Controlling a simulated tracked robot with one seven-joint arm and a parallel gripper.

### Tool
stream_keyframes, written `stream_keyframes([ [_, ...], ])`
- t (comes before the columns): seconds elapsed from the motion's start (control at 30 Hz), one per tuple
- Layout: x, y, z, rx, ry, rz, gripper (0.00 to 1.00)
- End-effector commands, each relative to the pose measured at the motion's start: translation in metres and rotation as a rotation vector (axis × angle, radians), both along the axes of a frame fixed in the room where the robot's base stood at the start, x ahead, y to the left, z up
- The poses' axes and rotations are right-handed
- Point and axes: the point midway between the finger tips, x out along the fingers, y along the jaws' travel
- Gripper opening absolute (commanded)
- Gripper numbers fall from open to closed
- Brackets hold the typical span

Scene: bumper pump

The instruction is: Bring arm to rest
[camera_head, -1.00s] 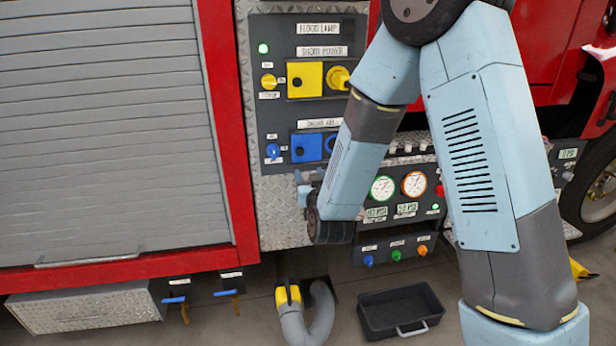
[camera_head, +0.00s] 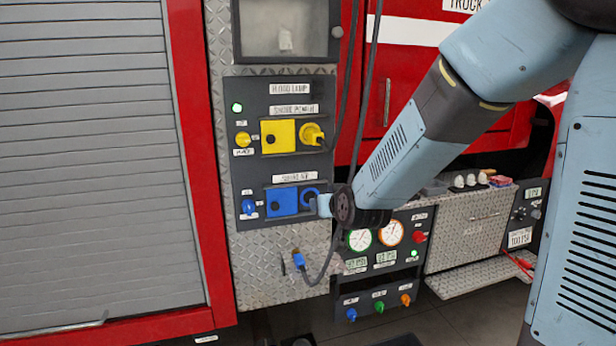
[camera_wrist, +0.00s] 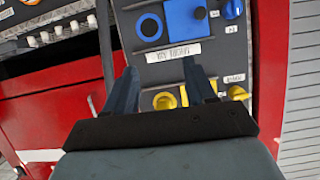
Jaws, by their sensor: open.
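My gripper (camera_wrist: 160,70) is open and empty in the wrist view, its two dark fingers apart in front of the truck's panel. In the head view my gripper (camera_head: 321,205) is small and partly hidden by my wrist, close to the blue socket (camera_head: 310,196). I cannot tell whether it touches the panel. The blue cover (camera_head: 283,201) and blue knob (camera_head: 248,206) sit left of the socket. The wrist view shows the panel turned over, with the blue socket (camera_wrist: 149,27) above the yellow parts (camera_wrist: 164,101).
A blue plug (camera_head: 299,260) hangs on a dark cable below the panel. Yellow shore power fittings (camera_head: 280,136) are above the blue ones. A gauge panel (camera_head: 377,250) is right of the plug. A grey shutter (camera_head: 90,150) fills the left. Open floor shows at lower right.

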Motion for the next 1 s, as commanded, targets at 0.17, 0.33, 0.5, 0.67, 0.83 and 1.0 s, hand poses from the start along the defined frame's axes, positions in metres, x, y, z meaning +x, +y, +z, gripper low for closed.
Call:
stream_keyframes([
  [0.17,-0.028,-0.037,0.025,-0.026,0.099,-0.026,0.55],
  [0.33,-0.063,-0.07,0.042,-0.054,0.204,-0.054,0.55],
  [0.5,-0.105,-0.103,0.056,-0.078,0.31,-0.093,0.55],
  [0.67,-0.15,-0.133,0.066,-0.096,0.411,-0.136,0.55],
  [0.83,-0.205,-0.16,0.074,-0.109,0.519,-0.188,0.55],
  [1.0,-0.251,-0.179,0.077,-0.116,0.61,-0.23,0.55],
])
